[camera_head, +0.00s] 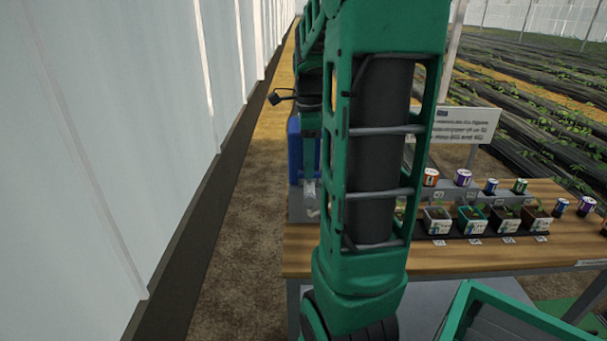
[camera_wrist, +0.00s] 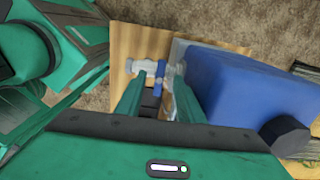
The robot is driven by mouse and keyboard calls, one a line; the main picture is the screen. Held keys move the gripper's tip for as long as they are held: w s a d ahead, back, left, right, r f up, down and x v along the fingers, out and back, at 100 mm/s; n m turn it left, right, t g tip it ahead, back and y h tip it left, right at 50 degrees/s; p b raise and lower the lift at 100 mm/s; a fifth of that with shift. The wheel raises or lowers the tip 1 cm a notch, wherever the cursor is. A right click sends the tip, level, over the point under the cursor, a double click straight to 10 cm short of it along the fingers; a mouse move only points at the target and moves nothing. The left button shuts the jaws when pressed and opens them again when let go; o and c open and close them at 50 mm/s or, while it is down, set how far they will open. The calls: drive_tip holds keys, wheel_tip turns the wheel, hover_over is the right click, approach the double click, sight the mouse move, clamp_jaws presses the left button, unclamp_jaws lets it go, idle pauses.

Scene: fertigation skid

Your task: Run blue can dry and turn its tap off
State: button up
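The blue can (camera_wrist: 245,90) fills the right of the wrist view, with a dark round cap (camera_wrist: 285,135). In the head view a strip of the blue can (camera_head: 295,150) shows left of my arm. A pale tap (camera_wrist: 145,67) with a small blue handle (camera_wrist: 160,72) lies by the can's edge; the tap also shows in the head view (camera_head: 310,190). My gripper (camera_wrist: 159,80) is open, its two green fingers apart on either side of the blue handle. Contact with the handle cannot be told. Whether liquid runs is unclear.
A wooden bench (camera_head: 430,260) holds several seedling pots (camera_head: 437,220) and small labelled tins (camera_head: 462,177) on the right. A sign (camera_head: 465,125) stands behind. A green crate (camera_head: 500,315) is at front right. A pale wall (camera_head: 100,150) runs along the left, with a bare soil path beside it.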

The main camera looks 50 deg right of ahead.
drive_tip(key=r, duration=0.5)
drive_tip(key=shift+s+d+r, duration=0.1)
drive_tip(key=shift+s+r, duration=0.1)
drive_tip(key=shift+r, duration=0.2)
drive_tip(key=s+a+f+n, duration=0.5)
drive_tip(key=a+n, duration=0.3)
drive_tip(key=n, duration=0.2)
drive_tip(key=s+a+f+n, duration=0.5)
drive_tip(key=s+a+n, duration=0.3)
drive_tip(key=n, duration=0.2)
drive_tip(key=shift+a+n, duration=0.25)
drive_tip(key=shift+n, duration=0.05)
